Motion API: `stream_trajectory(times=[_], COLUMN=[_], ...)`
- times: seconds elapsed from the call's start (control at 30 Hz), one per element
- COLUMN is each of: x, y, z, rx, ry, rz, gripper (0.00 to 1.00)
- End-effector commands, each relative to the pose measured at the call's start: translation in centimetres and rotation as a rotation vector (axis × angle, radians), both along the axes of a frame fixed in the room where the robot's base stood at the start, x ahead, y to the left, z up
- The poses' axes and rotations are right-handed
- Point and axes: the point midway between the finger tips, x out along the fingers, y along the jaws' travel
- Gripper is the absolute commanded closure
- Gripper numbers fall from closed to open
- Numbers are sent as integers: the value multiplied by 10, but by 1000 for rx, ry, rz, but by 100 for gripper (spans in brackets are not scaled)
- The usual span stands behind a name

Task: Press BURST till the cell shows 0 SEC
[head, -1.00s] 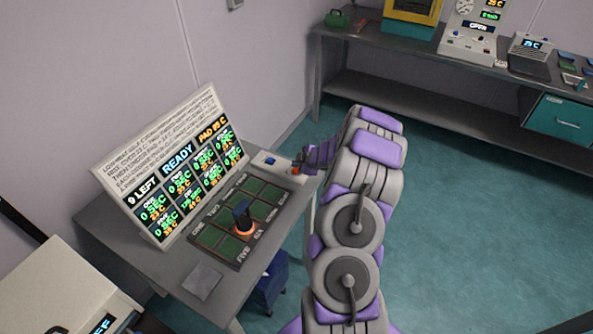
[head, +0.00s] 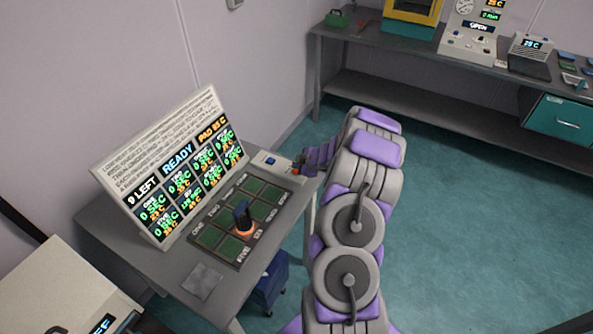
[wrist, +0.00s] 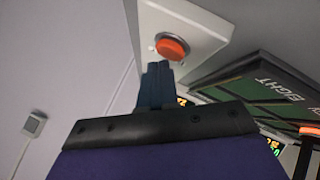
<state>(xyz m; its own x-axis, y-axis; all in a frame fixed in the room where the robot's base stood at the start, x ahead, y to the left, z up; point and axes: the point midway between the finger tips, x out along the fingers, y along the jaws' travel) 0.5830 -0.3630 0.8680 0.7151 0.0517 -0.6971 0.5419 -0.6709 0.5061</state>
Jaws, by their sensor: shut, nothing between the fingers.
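The tilted display panel (head: 160,160) stands at the back of the left table and reads 9 LEFT, READY and PAD 25 C. Most of its cells read 0 SEC; one in the lower row shows a three-digit SEC figure too small to read surely. An orange-red button (wrist: 172,47) sits on a white box (wrist: 205,28); the box also shows in the head view (head: 269,161). I cannot read a BURST label. My gripper (wrist: 157,69) is shut and empty, its tips just below the button in the wrist view. Contact cannot be told. It also shows in the head view (head: 299,165).
A pad tray with green squares (head: 208,236) lies in front of the panel. A grey square (head: 203,282) lies at the table's front. A bench with instruments (head: 400,52) runs along the back.

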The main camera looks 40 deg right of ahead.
Motion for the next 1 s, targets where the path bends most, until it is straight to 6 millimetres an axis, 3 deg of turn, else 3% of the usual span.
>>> stream_trajectory(times=[1.0], x=[0], y=[0], z=[-12], rx=[0], ry=[2], rz=[1], gripper=[100])
